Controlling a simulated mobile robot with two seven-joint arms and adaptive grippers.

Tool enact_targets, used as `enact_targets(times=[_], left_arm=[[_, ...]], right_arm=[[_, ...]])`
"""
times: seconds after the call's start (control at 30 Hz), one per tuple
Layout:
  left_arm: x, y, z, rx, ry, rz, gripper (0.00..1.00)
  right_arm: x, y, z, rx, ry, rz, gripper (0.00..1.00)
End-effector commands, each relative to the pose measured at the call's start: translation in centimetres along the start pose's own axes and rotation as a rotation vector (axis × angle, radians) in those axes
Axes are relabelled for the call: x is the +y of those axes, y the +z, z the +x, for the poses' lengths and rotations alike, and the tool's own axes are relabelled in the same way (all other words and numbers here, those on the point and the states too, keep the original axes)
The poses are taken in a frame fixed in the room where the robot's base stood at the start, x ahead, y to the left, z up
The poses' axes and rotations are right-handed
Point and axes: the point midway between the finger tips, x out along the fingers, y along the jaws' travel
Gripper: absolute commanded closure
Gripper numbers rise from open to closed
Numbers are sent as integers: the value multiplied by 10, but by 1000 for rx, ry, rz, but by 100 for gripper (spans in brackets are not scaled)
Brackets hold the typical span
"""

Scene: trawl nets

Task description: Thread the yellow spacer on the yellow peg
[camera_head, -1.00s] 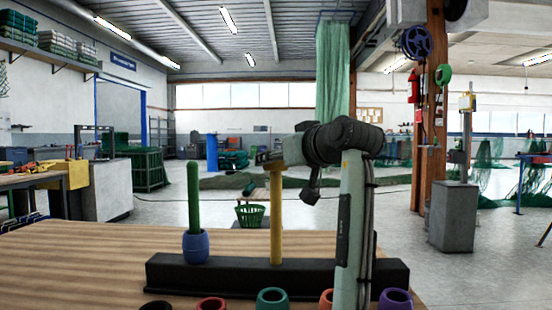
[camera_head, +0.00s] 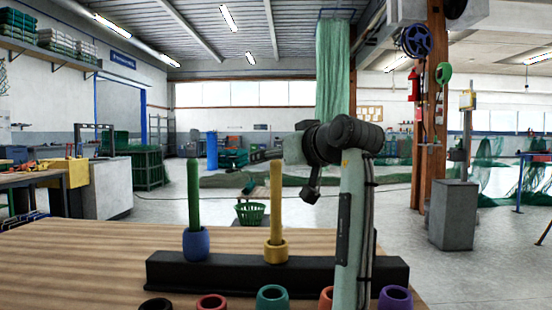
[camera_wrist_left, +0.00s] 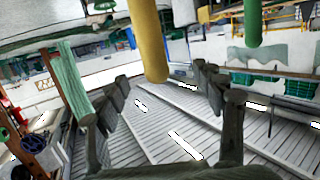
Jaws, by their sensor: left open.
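The yellow spacer (camera_head: 276,251) sits around the bottom of the upright yellow peg (camera_head: 277,212), low against the black base bar (camera_head: 225,275). My left gripper (camera_head: 264,155) is above the peg's top in the head view, empty. In the left wrist view its fingers (camera_wrist_left: 161,82) are spread apart, with the yellow peg (camera_wrist_left: 148,38) showing between them, its tip toward the gripper. The spacer is not clear in the wrist view. My right gripper is not in view.
A green peg (camera_head: 194,190) with a blue spacer (camera_head: 195,244) around its base stands to the left. Several spacers line the table's front, including a teal one (camera_head: 272,298) and a purple one (camera_head: 395,298). The wooden table (camera_head: 80,265) is clear at left.

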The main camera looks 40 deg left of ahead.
Motion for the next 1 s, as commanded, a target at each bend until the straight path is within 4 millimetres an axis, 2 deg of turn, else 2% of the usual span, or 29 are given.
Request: enact_targets(times=[0.17, 0.6, 0.8, 1.0], left_arm=[[1, 0, -13, 0, 3, 0, 32], [0, 0, -100, 0, 3, 0, 32], [0, 0, -118, 0, 1, 0, 32], [0, 0, -120, 0, 0, 0, 32]], right_arm=[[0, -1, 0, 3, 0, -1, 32], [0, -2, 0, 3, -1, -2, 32], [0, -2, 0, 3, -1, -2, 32], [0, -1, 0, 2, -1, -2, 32]])
